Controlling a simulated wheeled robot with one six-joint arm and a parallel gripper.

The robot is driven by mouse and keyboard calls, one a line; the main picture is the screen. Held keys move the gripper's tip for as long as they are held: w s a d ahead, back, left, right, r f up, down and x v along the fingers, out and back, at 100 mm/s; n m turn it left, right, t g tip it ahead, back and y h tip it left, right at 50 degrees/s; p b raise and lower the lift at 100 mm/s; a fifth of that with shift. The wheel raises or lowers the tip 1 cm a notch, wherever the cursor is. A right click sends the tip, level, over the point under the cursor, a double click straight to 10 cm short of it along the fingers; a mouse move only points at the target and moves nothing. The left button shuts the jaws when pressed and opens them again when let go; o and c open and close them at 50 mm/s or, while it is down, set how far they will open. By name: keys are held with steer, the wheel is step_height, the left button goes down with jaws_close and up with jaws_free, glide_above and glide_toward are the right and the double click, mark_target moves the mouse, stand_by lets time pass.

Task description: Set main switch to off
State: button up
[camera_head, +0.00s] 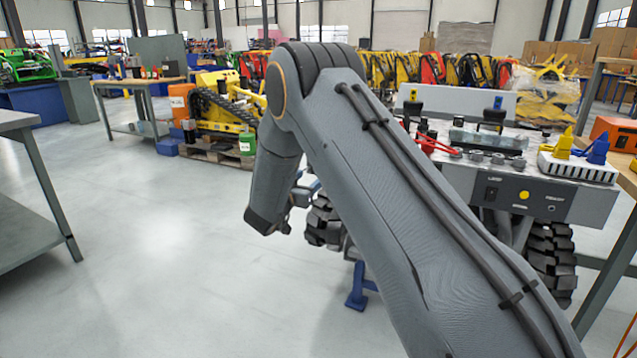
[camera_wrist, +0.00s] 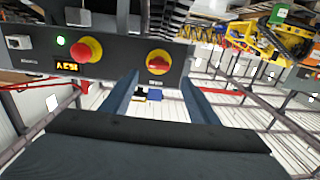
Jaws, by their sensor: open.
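In the wrist view the main switch (camera_wrist: 158,62) is a red rotary knob on a round yellow plate, at the right end of a dark grey panel (camera_wrist: 120,62). Its handle looks roughly level, but the exact setting is too small to read. My gripper (camera_wrist: 160,80) is open and empty. Its two blue-grey fingers point at the panel, one to each side of the area just below the switch, and appear apart from it. In the head view my arm hides most of the gripper and I cannot make out the switch.
Left of the switch on the panel are a red mushroom button (camera_wrist: 85,50) on yellow, a lit green lamp (camera_wrist: 61,41) and an amber display (camera_wrist: 67,66). The tracked carrier (camera_head: 520,190) stands at right. Open floor (camera_head: 170,260) lies left, beside a workbench (camera_head: 30,190).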

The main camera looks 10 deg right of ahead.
steer(key=b+x, duration=0.1)
steer(key=x, duration=0.6)
steer(key=shift+w+d, duration=0.3)
steer(key=c, duration=1)
